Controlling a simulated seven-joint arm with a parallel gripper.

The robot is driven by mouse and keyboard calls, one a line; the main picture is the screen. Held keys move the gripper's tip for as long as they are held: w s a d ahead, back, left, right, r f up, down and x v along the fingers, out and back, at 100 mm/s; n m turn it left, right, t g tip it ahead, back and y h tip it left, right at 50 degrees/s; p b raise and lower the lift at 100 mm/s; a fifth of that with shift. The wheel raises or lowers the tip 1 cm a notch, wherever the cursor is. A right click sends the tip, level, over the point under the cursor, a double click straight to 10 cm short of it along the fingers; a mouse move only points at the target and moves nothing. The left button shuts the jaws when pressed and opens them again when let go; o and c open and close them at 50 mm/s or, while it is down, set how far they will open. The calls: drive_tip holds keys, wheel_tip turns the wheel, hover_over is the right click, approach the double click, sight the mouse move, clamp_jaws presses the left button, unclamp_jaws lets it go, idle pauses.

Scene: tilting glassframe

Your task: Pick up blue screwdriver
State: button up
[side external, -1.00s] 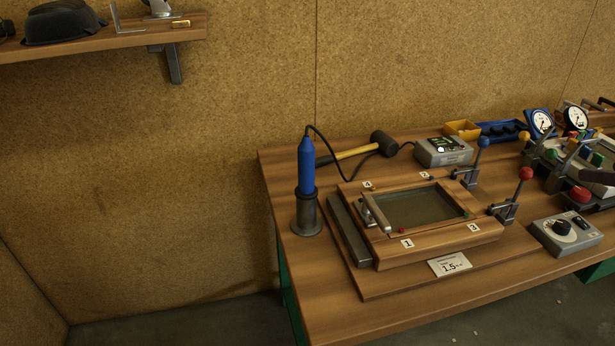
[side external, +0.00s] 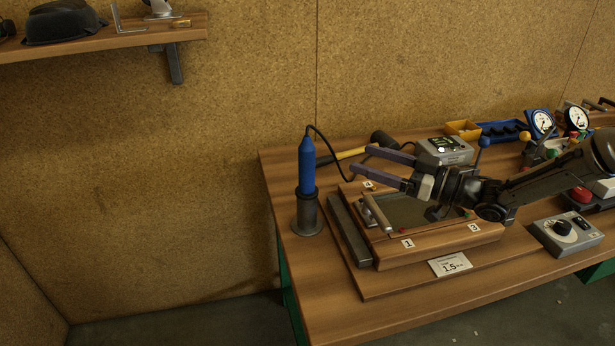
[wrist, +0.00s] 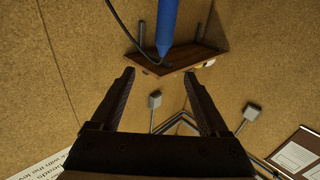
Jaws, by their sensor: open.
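The blue screwdriver (side external: 307,166) stands upright in a dark grey cylindrical holder (side external: 307,214) at the left end of the bench. A black cable leaves its top. In the side external view my gripper (side external: 360,160) is to the right of the screwdriver, with its two long fingers pointing left towards it and a gap between. In the wrist view the screwdriver (wrist: 166,22) shows at the top, beyond the tips of my open gripper (wrist: 159,73). Nothing is between the fingers. The holder is not visible in the wrist view.
The wooden glass frame (side external: 440,242) lies below and beside my gripper. A yellow-handled mallet (side external: 350,153) lies behind the fingers. The cable runs to a grey box (side external: 444,151). A control box with a dial (side external: 566,232) sits at the right. Bare bench lies in front of the holder.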

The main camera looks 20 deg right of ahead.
sight(314, 151)
drive_tip(key=x, duration=0.4)
drive_tip(key=f+x, duration=0.1)
drive_tip(key=x, duration=0.4)
drive_tip(key=f+x, duration=0.1)
drive_tip(key=x, duration=0.4)
drive_tip(key=shift+s+a+f, duration=0.1)
drive_tip(key=shift+s+a, duration=0.05)
drive_tip(key=shift+a, duration=0.1)
clamp_jaws()
drive_tip(key=shift+r, duration=0.2)
